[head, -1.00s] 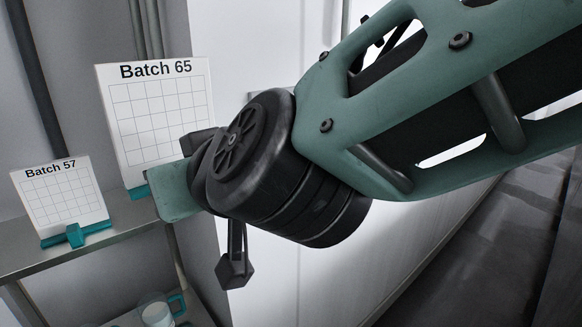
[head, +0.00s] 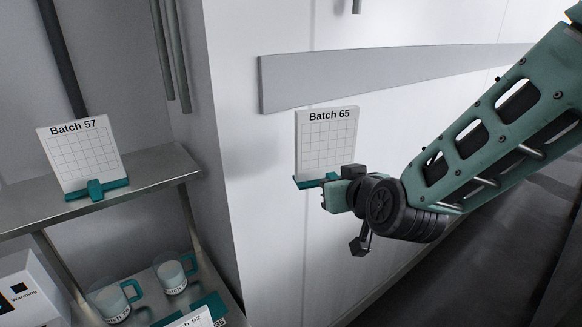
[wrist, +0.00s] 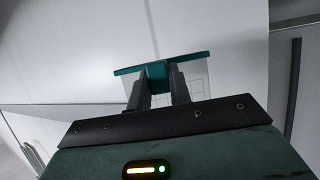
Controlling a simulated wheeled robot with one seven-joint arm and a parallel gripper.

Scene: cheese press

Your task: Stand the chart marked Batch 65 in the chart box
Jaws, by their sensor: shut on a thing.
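The Batch 65 chart (head: 325,143) is a white gridded card on a teal base, upright in front of the white wall in the head view. My gripper (head: 333,186) is shut on its teal base and holds it in the air, clear of the shelf. In the wrist view the two dark fingers of my gripper (wrist: 158,88) close on the teal base (wrist: 190,60), with part of the gridded card showing behind. I cannot make out a chart box in these frames.
The Batch 57 chart (head: 80,152) stands on the upper metal shelf (head: 150,168) at left. Below are mugs (head: 172,272), a white box marked Warming (head: 28,290) and a partly visible chart marked 92 (head: 190,318). A grey rail (head: 380,75) runs along the white wall. Floor shows at right.

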